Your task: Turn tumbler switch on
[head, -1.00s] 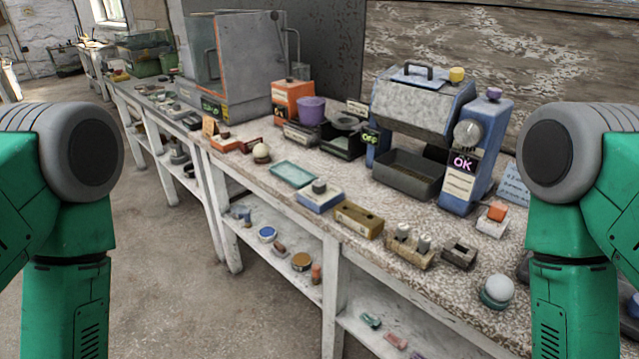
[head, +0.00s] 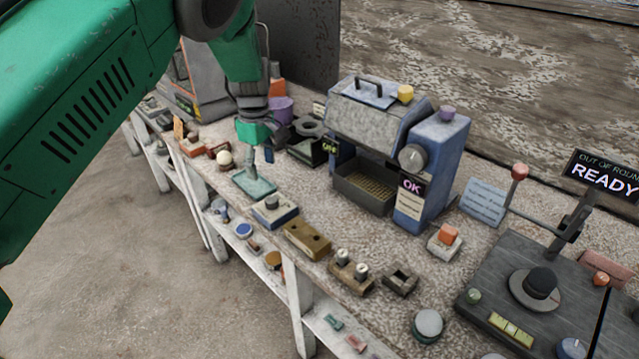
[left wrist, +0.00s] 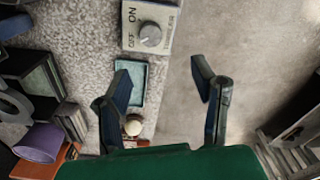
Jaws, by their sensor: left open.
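A pale box with a round grey knob (left wrist: 150,35) shows at the top of the left wrist view, with ON and OFF printed beside the knob. In the head view it looks like the blue-and-white box with a dark knob (head: 272,206) near the bench's front edge. I cannot tell which label the knob points to. My left gripper (left wrist: 160,70) is open and empty. In the head view the left gripper (head: 258,152) hangs above the teal tray (head: 253,186), behind and left of the knob box, apart from it. My right gripper is not in view.
The blue machine (head: 435,165) with an OK sign stands behind the knob box. A tan block with holes (head: 306,240) is just right of the box. A white ball (left wrist: 133,127) on a stand is near the left gripper. Open floor lies in front.

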